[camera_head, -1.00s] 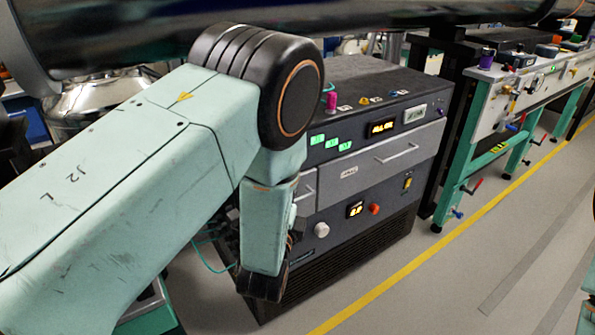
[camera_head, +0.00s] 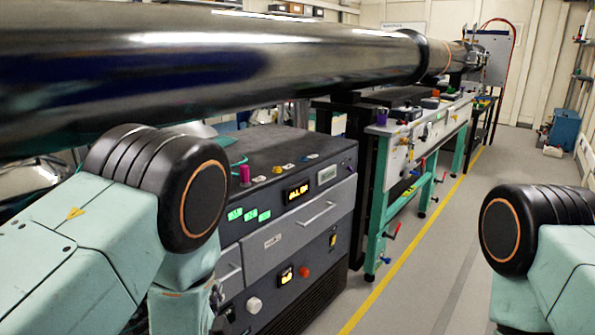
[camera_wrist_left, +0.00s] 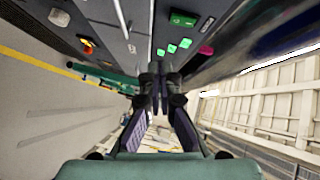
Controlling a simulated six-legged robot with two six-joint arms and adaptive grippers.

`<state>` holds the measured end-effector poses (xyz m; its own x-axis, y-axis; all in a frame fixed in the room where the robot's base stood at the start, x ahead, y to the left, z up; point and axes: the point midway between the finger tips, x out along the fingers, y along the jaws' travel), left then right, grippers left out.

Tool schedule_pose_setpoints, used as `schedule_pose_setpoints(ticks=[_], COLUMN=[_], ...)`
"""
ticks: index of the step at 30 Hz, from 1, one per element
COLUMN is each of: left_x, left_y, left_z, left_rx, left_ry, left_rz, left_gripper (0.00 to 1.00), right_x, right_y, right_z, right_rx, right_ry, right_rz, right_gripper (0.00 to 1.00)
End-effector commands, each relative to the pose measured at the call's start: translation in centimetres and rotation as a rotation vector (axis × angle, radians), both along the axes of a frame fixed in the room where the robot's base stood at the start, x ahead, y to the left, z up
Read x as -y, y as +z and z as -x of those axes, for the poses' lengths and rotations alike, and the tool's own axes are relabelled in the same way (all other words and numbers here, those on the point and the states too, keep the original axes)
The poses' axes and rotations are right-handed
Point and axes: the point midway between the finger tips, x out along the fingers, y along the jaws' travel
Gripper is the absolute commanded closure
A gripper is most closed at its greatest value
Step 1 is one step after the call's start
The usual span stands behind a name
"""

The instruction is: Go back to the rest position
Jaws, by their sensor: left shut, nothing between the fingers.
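My left gripper (camera_wrist_left: 160,74) shows in the left wrist view with its dark fingers together and nothing between them. It points toward the dark control cabinet (camera_wrist_left: 135,30), whose green displays and buttons lie beyond the fingertips. In the head view my left arm comes in from the left, in front of the cabinet (camera_head: 290,200); the left gripper's fingers cannot be made out there. My right arm shows at the lower right edge, but its gripper is out of the picture.
A large dark pipe (camera_head: 230,62) runs overhead across the back. A teal-framed bench (camera_head: 378,200) with small parts stands beyond the cabinet. A yellow floor line (camera_head: 405,262) runs past them, and the grey aisle (camera_head: 425,295) is clear. A blue box (camera_head: 565,128) stands far right.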

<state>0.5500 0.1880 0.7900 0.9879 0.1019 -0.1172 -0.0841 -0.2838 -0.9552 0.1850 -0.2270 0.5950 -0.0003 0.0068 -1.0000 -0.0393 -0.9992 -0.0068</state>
Motion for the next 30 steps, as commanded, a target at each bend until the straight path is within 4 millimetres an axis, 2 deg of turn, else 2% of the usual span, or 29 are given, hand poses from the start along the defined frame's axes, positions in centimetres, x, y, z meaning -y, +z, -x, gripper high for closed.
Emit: schedule_pose_setpoints(ticks=[5, 8, 12, 14, 15, 18, 21, 22, 25, 30], left_x=[-1.1, -1.9, -3.0, -3.3, -3.4, -3.6, -3.7, -3.7, -3.8, -3.9], left_y=[-7.0, -11.0, -15.7, -17.1, -17.8, -18.8, -19.1, -19.1, -19.2, -19.5], left_z=[4.4, 8.7, 16.6, 20.3, 22.8, 28.5, 32.9, 33.8, 36.0, 36.6], left_rx=[-0.293, -0.475, -0.723, -0.817, -0.877, -1.004, -1.101, -1.123, -1.157, -1.163], left_ry=[0.097, 0.219, 0.460, 0.572, 0.647, 0.814, 0.919, 0.934, 0.982, 0.996], left_rz=[0.369, 0.567, 0.801, 0.874, 0.914, 0.981, 1.000, 1.000, 1.012, 1.015], left_gripper=[1.00, 1.00, 1.00, 1.00, 1.00, 1.00, 1.00, 1.00, 1.00, 1.00], right_x=[0.0, 0.0, 0.0, 0.0, 0.0, 0.0, 0.0, 0.0, 0.0, 0.0], right_y=[0.0, 0.0, 0.0, 0.0, 0.0, 0.0, 0.0, 0.0, 0.0, 0.0], right_z=[0.0, 0.0, 0.0, 0.0, 0.0, 0.0, 0.0, 0.0, 0.0, 0.0], right_rx=[0.000, 0.000, 0.000, 0.000, 0.000, 0.000, 0.000, 0.000, 0.000, 0.000], right_ry=[0.000, 0.000, 0.000, 0.000, 0.000, 0.000, 0.000, 0.000, 0.000, 0.000], right_rz=[0.000, 0.000, 0.000, 0.000, 0.000, 0.000, 0.000, 0.000, 0.000, 0.000], right_gripper=[0.60, 0.60, 0.60, 0.60, 0.60, 0.60, 0.60, 0.60, 0.60, 0.60])
